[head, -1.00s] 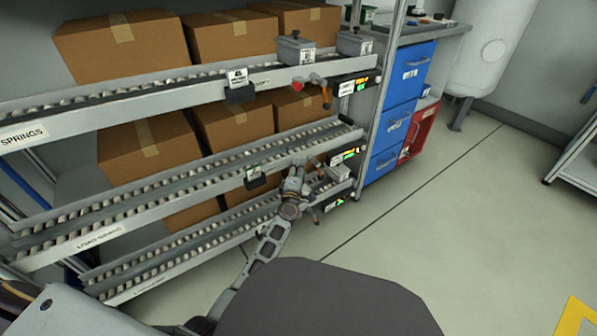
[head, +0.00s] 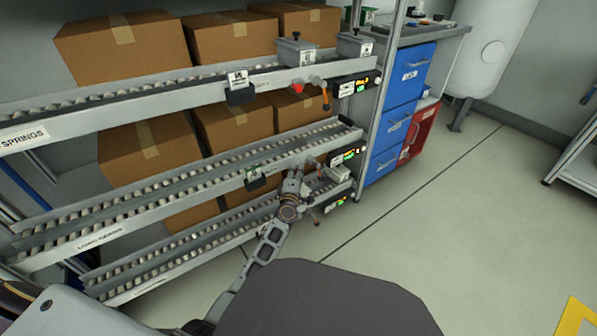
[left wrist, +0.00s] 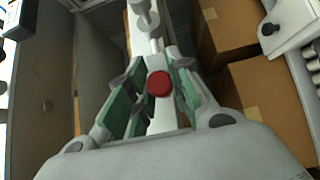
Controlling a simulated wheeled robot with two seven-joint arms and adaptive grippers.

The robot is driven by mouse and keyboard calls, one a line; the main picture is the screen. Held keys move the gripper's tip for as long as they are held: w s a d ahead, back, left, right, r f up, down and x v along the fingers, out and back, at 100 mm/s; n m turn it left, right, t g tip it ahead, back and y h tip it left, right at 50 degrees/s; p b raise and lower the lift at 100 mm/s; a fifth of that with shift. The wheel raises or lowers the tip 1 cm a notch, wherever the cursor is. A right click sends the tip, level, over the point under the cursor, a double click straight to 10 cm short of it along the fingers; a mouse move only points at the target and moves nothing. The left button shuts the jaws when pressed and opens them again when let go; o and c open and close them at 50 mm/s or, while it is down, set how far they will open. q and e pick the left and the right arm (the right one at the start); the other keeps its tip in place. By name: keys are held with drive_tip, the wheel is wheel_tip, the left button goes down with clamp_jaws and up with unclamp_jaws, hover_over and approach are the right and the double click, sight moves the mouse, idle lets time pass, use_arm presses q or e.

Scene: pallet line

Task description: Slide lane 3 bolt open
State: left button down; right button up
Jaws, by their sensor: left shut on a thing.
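My left gripper (head: 296,174) is at the right end of the middle flow-rack lane (head: 180,191), by its front rail. In the left wrist view its green-padded fingers (left wrist: 155,90) are closed in on both sides of a red-ended bolt knob (left wrist: 159,83), and a pale rail (left wrist: 142,25) runs away behind it. The gripper hides most of this bolt in the head view. I cannot read the lane's number. The top lane has a similar red bolt knob (head: 298,87) with an orange-tipped handle (head: 326,97) beside it. My right gripper is not in view.
Grey bins (head: 296,50) stand on the top lane. Small lit displays (head: 347,155) sit on the lane ends, close right of the gripper. A blue drawer cabinet (head: 398,125) stands to the right.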

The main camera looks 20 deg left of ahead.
use_arm(q)
drive_tip(key=s+a, duration=0.1)
drive_tip(key=s+a+p, duration=0.1)
drive_tip(key=s, duration=0.1)
drive_tip(key=shift+s+a+f, duration=0.1)
drive_tip(key=shift+a+f, duration=0.1)
drive_tip(key=shift+a, duration=0.05)
drive_tip(key=c, duration=1.3)
unclamp_jaws()
drive_tip(key=shift+s+a+r, duration=0.1)
drive_tip(key=shift+s+r, duration=0.05)
drive_tip(key=shift+s+d, duration=0.25)
drive_tip(key=shift+s, duration=1.7)
drive_tip(key=shift+s+d, duration=0.3)
drive_tip(key=shift+s, duration=1.7)
drive_tip(key=shift+s+d, duration=0.25)
drive_tip(key=shift+s, duration=1.7)
